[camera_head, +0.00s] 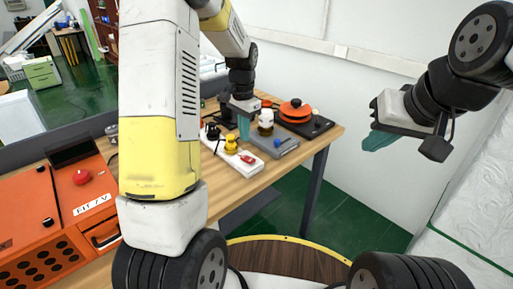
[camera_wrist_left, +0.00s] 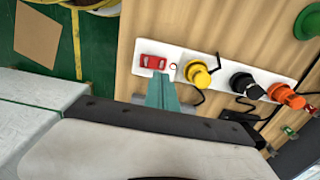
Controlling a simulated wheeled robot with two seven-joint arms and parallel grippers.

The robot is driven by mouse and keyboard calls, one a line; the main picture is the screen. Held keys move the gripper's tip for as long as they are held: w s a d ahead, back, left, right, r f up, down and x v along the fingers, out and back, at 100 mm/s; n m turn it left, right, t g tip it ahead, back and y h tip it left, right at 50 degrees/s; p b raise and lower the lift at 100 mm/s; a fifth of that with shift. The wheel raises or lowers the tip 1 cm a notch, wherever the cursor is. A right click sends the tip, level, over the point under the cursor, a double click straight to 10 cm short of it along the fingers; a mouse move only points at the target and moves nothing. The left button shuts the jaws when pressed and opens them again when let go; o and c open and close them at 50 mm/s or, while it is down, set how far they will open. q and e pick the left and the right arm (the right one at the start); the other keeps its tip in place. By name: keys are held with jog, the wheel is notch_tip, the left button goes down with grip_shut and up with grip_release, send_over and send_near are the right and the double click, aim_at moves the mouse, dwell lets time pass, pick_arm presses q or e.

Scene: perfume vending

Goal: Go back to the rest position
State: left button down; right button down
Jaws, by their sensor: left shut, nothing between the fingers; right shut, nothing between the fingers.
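My left gripper (camera_head: 243,127) hangs over the wooden table in the head view, its teal fingers closed together and empty. In the left wrist view its fingers (camera_wrist_left: 161,88) appear just beside the red switch on a white panel, overlapping the panel's edge in the picture; I cannot tell whether they touch it. My right gripper (camera_head: 378,141) is up at the right, in front of the white wall, its teal fingers closed with nothing held. It is clear of the table.
The white panel (camera_wrist_left: 222,72) carries a red switch (camera_wrist_left: 153,62) and yellow (camera_wrist_left: 198,73), black (camera_wrist_left: 246,86) and orange (camera_wrist_left: 287,96) knobs. An orange machine (camera_head: 50,215) with a red button stands at the left. A grey device (camera_head: 274,143) and an orange round item (camera_head: 295,110) sit farther back on the table.

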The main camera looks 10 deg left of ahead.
pick_arm(q)
jog(key=s+r+n+t+h, duration=0.1)
jog(key=s+r+n+t, duration=0.25)
jog(key=s+r, duration=0.95)
jog(key=s+d+r+n+t, duration=0.1)
jog(key=s+r, duration=0.1)
jog(key=s, duration=0.3)
jog(key=s+d+r+n+t+h, duration=0.1)
jog(key=s+n, duration=0.1)
jog(key=s, duration=0.4)
jog(key=shift+s+r+t, duration=0.15)
jog(key=shift+r+t, duration=0.2)
jog(key=shift+r, duration=0.05)
